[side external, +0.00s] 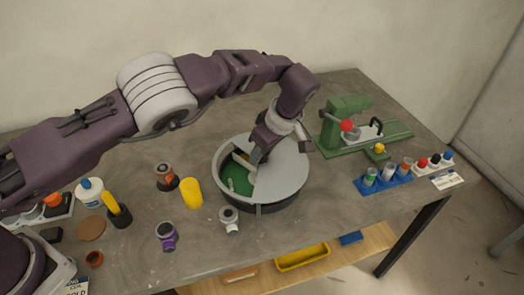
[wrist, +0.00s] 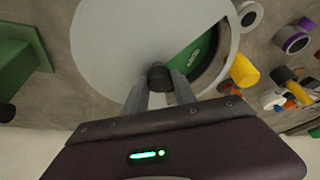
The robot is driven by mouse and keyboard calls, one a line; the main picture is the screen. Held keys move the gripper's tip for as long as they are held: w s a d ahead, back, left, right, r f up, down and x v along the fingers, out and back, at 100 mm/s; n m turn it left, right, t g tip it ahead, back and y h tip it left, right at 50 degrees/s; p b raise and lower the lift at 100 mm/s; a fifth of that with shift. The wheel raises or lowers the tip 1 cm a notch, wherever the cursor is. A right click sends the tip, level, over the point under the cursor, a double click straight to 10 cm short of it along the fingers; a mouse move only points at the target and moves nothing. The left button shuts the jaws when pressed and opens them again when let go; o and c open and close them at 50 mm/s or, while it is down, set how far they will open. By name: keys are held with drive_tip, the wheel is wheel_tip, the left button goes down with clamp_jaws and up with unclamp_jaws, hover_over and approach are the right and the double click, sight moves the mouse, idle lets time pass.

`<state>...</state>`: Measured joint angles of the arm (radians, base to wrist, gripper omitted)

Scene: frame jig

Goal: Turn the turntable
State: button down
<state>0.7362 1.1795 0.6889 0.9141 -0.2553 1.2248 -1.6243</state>
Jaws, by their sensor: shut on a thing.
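The turntable (side external: 284,180) is a round grey unit standing on the table, with a light grey top that has an open wedge. Through the wedge I see a green floor (side external: 236,178) with a small pale item on it. The turntable also shows in the wrist view (wrist: 120,50). My gripper (side external: 258,160) reaches down over the turntable beside the wedge. In the wrist view my gripper (wrist: 160,85) is shut on a dark round knob (wrist: 160,76) on the grey top. The knob is hidden in the side view.
A green machine (side external: 350,125) with a red ball stands behind right. A blue rack (side external: 383,181) of small bottles is at the right. A yellow cylinder (side external: 191,193), an orange-topped part (side external: 165,176), a purple-ringed part (side external: 166,237) and a grey fitting (side external: 229,220) stand close left and in front.

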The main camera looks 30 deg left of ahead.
drive_tip(key=c, duration=1)
unclamp_jaws()
drive_tip(key=v, duration=0.7)
